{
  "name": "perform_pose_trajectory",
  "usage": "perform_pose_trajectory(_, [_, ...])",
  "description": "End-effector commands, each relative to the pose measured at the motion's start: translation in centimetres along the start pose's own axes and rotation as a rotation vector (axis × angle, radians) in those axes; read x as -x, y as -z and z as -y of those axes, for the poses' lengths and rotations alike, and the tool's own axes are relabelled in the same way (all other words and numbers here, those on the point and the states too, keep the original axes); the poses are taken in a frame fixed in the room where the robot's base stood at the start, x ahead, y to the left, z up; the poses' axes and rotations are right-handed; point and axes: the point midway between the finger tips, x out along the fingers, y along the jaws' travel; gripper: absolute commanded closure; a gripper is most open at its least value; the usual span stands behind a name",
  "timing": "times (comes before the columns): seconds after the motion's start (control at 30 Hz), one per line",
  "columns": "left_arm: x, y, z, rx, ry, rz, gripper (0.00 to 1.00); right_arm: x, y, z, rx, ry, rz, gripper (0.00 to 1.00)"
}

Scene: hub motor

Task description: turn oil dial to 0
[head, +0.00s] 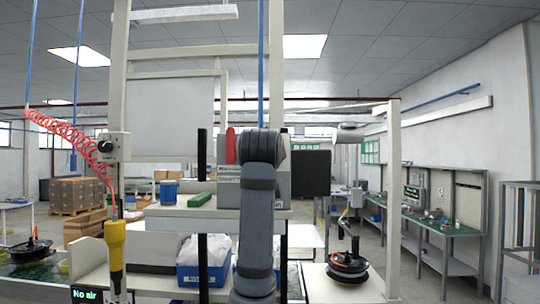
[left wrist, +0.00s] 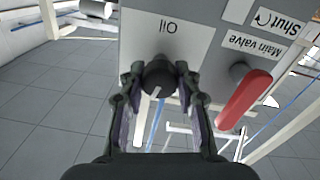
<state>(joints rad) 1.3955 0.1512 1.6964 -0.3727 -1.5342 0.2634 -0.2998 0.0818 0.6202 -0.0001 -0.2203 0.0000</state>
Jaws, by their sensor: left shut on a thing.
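The oil dial (left wrist: 158,79) is a round black knob with a white pointer mark, in the left wrist view. The mark points toward the bottom of that picture, slightly left. The panel's "Oil" label (left wrist: 170,27) appears upside down; I see no scale numbers. My left gripper (left wrist: 158,84) is shut on the dial, a finger on each side. In the head view my left arm rises in front of the grey box (head: 306,180) and hides the dial and the gripper. My right gripper is not in view.
A red main valve handle (left wrist: 243,100) is close to the right of the dial in the left wrist view. In the head view, a yellow tool (head: 116,245) hangs on a red coiled hose, left. Blue bins (head: 190,275) and a hub motor (head: 347,266) are below.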

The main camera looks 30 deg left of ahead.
Motion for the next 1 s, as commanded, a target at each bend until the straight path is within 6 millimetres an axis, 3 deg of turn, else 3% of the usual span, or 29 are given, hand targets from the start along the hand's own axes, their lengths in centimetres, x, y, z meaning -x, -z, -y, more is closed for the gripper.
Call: perform_pose_trajectory(1.0, [0.1,-0.3,0.2,0.925,-0.005,-0.029,0.99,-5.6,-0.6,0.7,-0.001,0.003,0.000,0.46])
